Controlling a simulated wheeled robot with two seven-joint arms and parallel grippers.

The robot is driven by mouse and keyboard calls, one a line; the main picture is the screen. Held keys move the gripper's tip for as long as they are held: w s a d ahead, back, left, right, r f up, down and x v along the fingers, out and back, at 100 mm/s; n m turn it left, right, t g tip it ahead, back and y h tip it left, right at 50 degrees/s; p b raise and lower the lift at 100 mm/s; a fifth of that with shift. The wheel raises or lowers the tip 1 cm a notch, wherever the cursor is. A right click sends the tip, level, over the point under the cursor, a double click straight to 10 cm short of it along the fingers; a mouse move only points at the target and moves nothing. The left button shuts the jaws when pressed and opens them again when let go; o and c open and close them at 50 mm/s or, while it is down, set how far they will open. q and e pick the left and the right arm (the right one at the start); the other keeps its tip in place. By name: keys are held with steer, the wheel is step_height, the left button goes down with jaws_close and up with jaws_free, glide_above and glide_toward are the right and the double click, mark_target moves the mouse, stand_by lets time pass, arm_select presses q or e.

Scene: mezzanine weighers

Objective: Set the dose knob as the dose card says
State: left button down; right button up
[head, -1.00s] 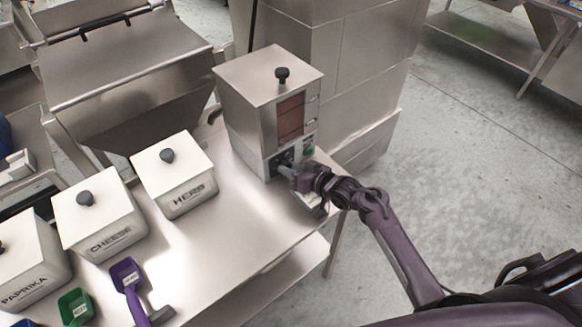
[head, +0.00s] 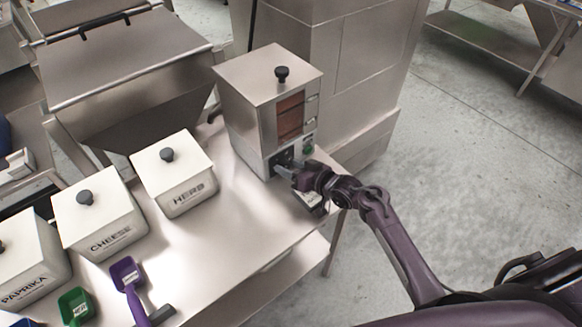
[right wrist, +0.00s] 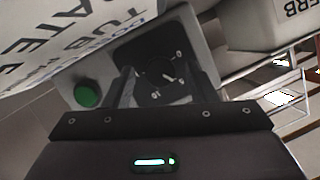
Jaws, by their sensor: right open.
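The dispenser (head: 250,105) is a steel box with a black lid knob and a reddish-brown window. Its black dial plate (right wrist: 182,42) shows in the right wrist view, with a dark round dose knob (right wrist: 155,71) bearing a white pointer line. The small scale figures around it are hard to read. My right gripper (head: 280,171) is at the dispenser's lower front; in the right wrist view its open fingers (right wrist: 158,88) stand either side of the knob. Contact cannot be told. A white card with large print (right wrist: 70,35) fills the upper left there, only partly readable. My left gripper is out of view.
A green button (right wrist: 86,95) sits beside the dial plate. White tubs marked HERB (head: 172,170), CHEESE (head: 100,210) and PAPRIKA (head: 30,255) stand left on the steel table (head: 230,245). A purple scoop (head: 127,275) and a green scoop (head: 75,305) lie in front.

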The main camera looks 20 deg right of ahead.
steer(key=v, duration=0.7)
steer(key=shift+s+d+b, duration=0.15)
steer(key=shift+s+b, duration=0.2)
steer(key=shift+b, duration=0.05)
